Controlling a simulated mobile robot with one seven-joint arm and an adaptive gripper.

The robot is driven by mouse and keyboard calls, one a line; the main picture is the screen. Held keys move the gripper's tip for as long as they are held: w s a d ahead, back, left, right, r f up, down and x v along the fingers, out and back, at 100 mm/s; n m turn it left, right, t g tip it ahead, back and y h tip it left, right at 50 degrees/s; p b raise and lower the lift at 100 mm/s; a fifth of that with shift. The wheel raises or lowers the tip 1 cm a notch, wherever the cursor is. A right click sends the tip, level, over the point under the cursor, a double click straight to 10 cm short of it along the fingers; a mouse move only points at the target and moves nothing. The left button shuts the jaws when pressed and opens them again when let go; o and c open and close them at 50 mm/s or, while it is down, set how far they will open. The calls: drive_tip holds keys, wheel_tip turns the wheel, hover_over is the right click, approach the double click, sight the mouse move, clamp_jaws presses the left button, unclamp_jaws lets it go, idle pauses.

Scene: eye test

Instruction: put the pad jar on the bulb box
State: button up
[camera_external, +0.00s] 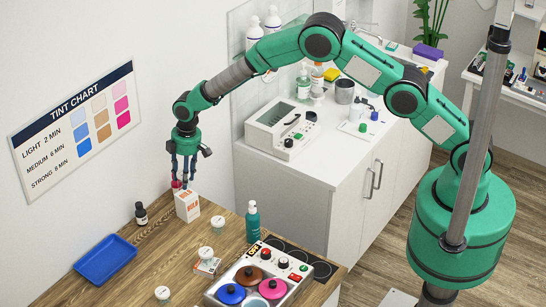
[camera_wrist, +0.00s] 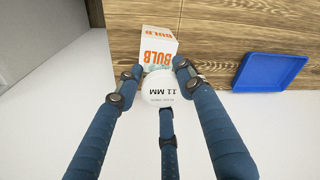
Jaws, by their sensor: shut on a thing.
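My gripper (camera_external: 184,182) is low over the bulb box (camera_external: 187,206), near the wall. The box is white with orange lettering and stands on the wooden table; its BULB label also shows in the wrist view (camera_wrist: 158,48). In the wrist view my gripper's fingers (camera_wrist: 158,82) are closed around a round white lid marked 11 MM, apparently the pad jar (camera_wrist: 160,88). The lid overlaps the box's near edge in that view. I cannot tell whether the jar touches the box. In the external view the fingers largely hide the jar; a small reddish spot shows beside them.
A dark bottle (camera_external: 141,214) and a blue tray (camera_external: 105,260) are left of the box. White-lidded jars (camera_external: 218,223) (camera_external: 163,293) stand in front.

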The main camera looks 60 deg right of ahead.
drive_tip(key=shift+f+p, duration=0.45)
drive_tip(key=shift+f, duration=1.3)
drive_tip(key=o, duration=1.2)
drive_tip(key=shift+f, duration=0.1)
drive_tip(key=shift+s+d+r+b, duration=0.2)
drive_tip(key=shift+r+b, duration=0.15)
drive_tip(key=shift+r, duration=1.65)
drive_tip(key=shift+s+d+r+b, duration=0.2)
drive_tip(key=shift+r+b, duration=0.15)
drive_tip(key=shift+r, duration=1.7)
drive_tip(key=shift+s+d+r+b, duration=0.2)
drive_tip(key=shift+r+b, duration=0.15)
drive_tip(key=shift+r, duration=1.65)
